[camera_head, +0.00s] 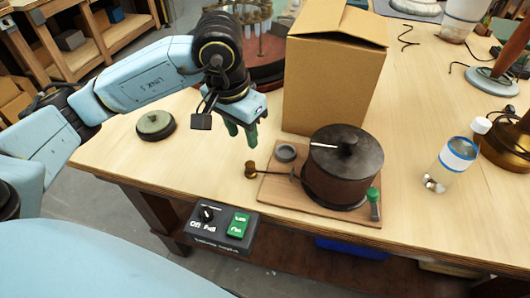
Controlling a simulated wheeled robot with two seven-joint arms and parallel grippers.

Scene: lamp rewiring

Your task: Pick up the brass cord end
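A small brass piece (251,169), which looks like the brass cord end, sits at the left edge of a wooden board (348,214) near the table's front. A thin dark stem runs from it to the right. My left gripper (241,132) has green fingertips and hangs above and slightly left of the brass piece, apart from it. Its fingers look spread, with nothing seen between them. My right gripper is not in view.
A dark round pot (342,168) and a small grey ring (286,152) stand on the board beside a green-handled tool (373,200). A cardboard box (333,75) rises behind. A switch box (222,229) is at the front edge.

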